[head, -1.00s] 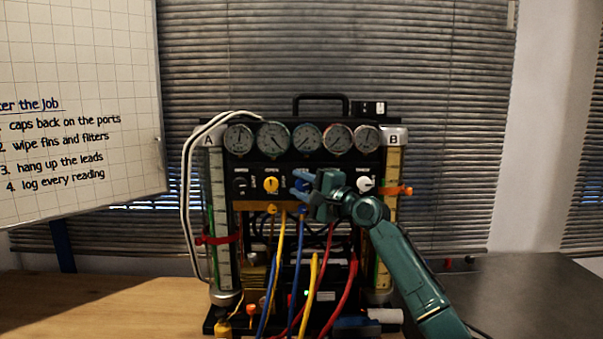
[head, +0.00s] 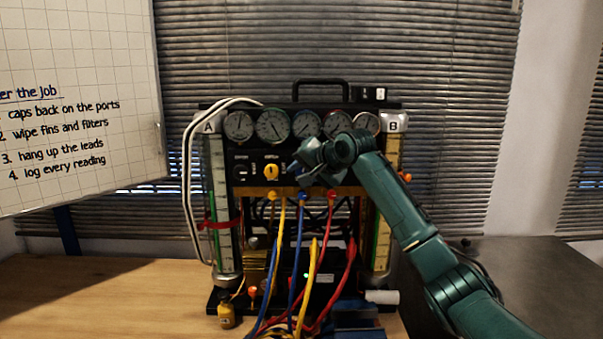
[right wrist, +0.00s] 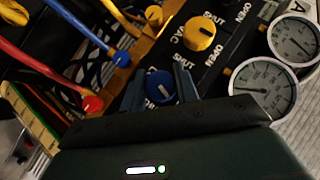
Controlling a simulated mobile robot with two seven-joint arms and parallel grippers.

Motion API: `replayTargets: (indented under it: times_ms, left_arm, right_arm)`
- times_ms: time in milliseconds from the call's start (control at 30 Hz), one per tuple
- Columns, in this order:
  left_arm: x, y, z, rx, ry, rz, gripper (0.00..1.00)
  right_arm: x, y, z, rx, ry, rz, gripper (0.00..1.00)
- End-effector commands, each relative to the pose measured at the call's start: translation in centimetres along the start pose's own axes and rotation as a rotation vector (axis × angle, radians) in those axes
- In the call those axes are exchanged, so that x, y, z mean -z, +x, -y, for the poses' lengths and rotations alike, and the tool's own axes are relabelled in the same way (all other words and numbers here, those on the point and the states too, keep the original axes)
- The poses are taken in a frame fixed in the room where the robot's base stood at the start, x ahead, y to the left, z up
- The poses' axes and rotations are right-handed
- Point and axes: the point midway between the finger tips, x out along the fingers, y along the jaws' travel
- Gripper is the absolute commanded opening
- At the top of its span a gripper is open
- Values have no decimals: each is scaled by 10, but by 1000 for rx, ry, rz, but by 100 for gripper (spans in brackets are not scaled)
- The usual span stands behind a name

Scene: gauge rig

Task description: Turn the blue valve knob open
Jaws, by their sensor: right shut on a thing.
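The blue valve knob (right wrist: 160,88) shows in the right wrist view with a white mark on its face. My right gripper (right wrist: 161,84) has its two fingers on opposite sides of the knob, shut on it. In the head view my right gripper (head: 303,172) reaches in from the right to the rig's knob row, and it hides most of the blue knob there. The gauge rig (head: 322,105) stands upright on the table. I cannot tell whether the mark points at OPEN or SHUT. My left gripper is not in view.
A yellow knob (head: 271,172) sits left of the gripper, with a black knob (head: 240,173) further left. Several round gauges (head: 273,126) line the top. Yellow, blue and red hoses (head: 299,235) hang below the knobs. Bare wood table (head: 100,295) lies at the left.

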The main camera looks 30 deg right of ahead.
Motion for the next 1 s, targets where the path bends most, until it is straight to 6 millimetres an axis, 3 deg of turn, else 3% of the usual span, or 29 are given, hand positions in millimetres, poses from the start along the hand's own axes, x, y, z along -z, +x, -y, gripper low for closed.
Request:
replayTargets:
  times_ms: [400,1000]
  left_arm:
    - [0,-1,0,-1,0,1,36]
    - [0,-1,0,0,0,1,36]
  right_arm:
    - [0,0,0,-182,-183,1,8]
    - [-1,0,-2,-232,-231,2,8]
